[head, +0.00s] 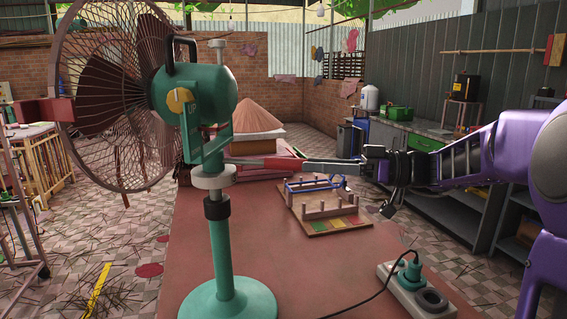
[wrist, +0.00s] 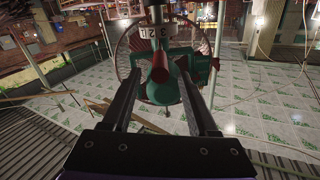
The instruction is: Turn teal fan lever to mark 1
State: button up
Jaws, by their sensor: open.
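The teal fan (head: 200,90) stands at the left end of the table. Its green post carries a white collar (head: 213,178), and a red lever (head: 262,164) sticks out from there to the right. My gripper (head: 308,163) reaches in from the right, its fingers spread, close to the lever's outer end. In the wrist view, the red lever (wrist: 158,62) shows between my open fingers (wrist: 158,78).
On the red table (head: 185,260), a wooden rack with pegs (head: 330,222) stands below my gripper. A power strip with a teal plug (head: 415,290) lies at the right front, its cable crossing the table. The fan cage (head: 110,95) is at the left.

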aim_at(295, 164)
jog(key=a, duration=0.4)
jog(key=w+a, duration=0.1)
jog(key=a, duration=0.1)
jog(key=shift+a, duration=0.3)
grip_shut()
dwell(1.1)
